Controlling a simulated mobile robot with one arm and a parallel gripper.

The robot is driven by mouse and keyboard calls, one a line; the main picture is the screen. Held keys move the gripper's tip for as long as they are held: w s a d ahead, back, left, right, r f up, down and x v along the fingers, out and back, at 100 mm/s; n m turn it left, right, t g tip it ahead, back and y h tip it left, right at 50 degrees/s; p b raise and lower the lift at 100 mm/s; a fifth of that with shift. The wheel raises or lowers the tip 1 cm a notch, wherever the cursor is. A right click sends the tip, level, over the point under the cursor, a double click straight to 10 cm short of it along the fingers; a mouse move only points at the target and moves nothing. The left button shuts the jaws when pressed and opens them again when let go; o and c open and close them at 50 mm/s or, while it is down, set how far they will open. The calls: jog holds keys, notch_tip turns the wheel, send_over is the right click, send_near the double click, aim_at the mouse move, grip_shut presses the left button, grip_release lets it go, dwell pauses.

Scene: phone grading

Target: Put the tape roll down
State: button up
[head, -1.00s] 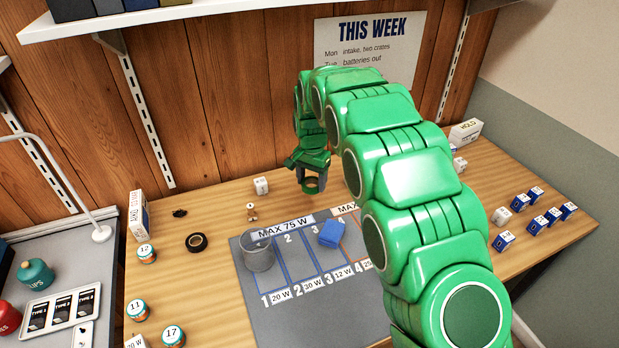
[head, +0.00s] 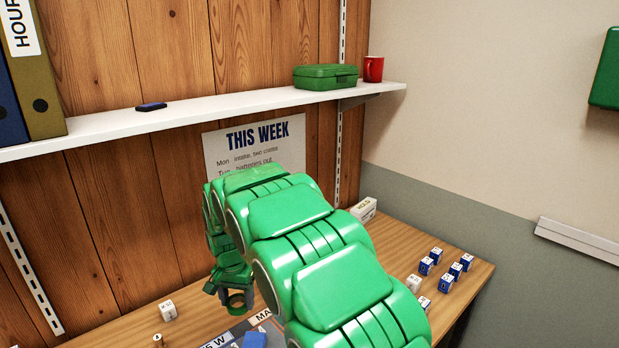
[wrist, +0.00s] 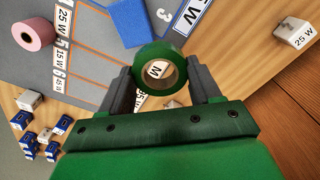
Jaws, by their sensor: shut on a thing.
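A green tape roll (wrist: 160,49) is between the fingers of my gripper (wrist: 158,76) in the wrist view, its open hole towards the camera. My gripper is shut on it, one finger on each side. Through the hole a white patch with a letter shows. In the head view the gripper (head: 237,298) hangs low at the left of my arm with the roll, over the back of the worktop. The roll appears held above the surface; its exact height is hard to tell.
A grey mat (wrist: 90,75) with marked lanes holds a blue block (wrist: 127,22) and a pink roll (wrist: 33,30). A white block (wrist: 295,33) stands on the wooden worktop (head: 395,248). Several blue-and-white blocks (head: 437,256) stand at right. A white shelf (head: 220,107) runs above.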

jog(key=w+d+f, duration=0.1)
jog(key=w+d, duration=0.1)
jog(key=d, duration=1.7)
jog(key=w+d+f+n, duration=0.1)
jog(key=w+d, duration=0.1)
jog(key=d, duration=1.7)
jog(key=shift+w+f, duration=0.4)
jog(key=w+a+r, duration=0.2)
jog(key=a+r, duration=0.1)
jog(key=a, duration=0.4)
jog(key=w+f, duration=0.2)
jog(key=w, duration=0.2)
jog(key=w+a+f, duration=0.1)
jog(key=w+f, duration=0.2)
jog(key=w, duration=0.1)
jog(key=w+f, duration=0.3)
jog(key=w, duration=0.1)
jog(key=shift+a, duration=0.3)
jog(key=shift+w+f, duration=0.75)
jog(key=shift+f, duration=1.65)
